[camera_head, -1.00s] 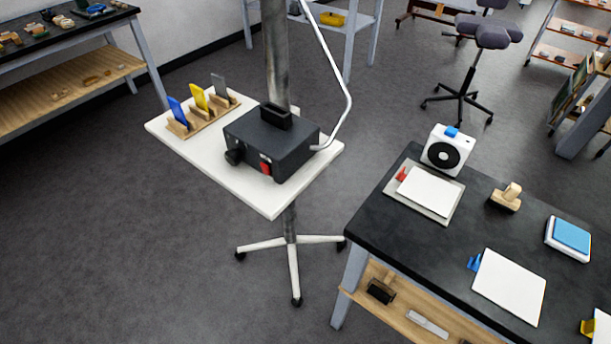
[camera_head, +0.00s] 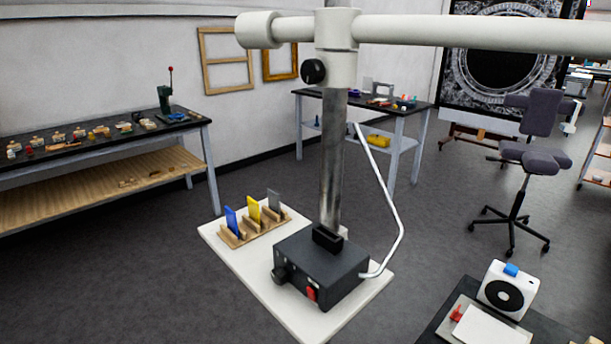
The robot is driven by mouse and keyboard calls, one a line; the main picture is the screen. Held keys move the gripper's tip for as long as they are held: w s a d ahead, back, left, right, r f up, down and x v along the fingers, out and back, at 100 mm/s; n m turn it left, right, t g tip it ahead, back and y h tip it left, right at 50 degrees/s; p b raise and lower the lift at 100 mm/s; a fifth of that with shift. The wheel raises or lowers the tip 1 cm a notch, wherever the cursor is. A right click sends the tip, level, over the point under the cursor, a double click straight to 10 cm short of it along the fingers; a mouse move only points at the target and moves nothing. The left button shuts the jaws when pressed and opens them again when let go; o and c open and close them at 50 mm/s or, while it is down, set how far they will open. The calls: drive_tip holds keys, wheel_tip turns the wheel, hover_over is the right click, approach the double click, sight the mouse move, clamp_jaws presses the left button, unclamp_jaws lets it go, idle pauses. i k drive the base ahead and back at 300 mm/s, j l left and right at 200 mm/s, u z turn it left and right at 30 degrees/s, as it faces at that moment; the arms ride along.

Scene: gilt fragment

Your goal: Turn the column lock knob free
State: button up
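The column lock knob (camera_head: 314,71) is a round black knob on the left side of a white collar (camera_head: 337,50). The collar sits around a grey metal column (camera_head: 331,160) that rises from a white stand tray (camera_head: 238,272). A white horizontal arm (camera_head: 480,33) runs through the collar to the right, with a thick rounded end at the left. The knob is in plain view with nothing touching it. My gripper is not in view.
A black control box (camera_head: 322,266) with a knob and red switch sits on the stand tray beside a wooden rack (camera_head: 256,230) of coloured cards. A dark worktable (camera_head: 455,315) is at lower right. A stool (camera_head: 520,165) stands behind. Floor left of the stand is clear.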

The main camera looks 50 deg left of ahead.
sight(313, 71)
drive_tip(key=u, duration=1.2)
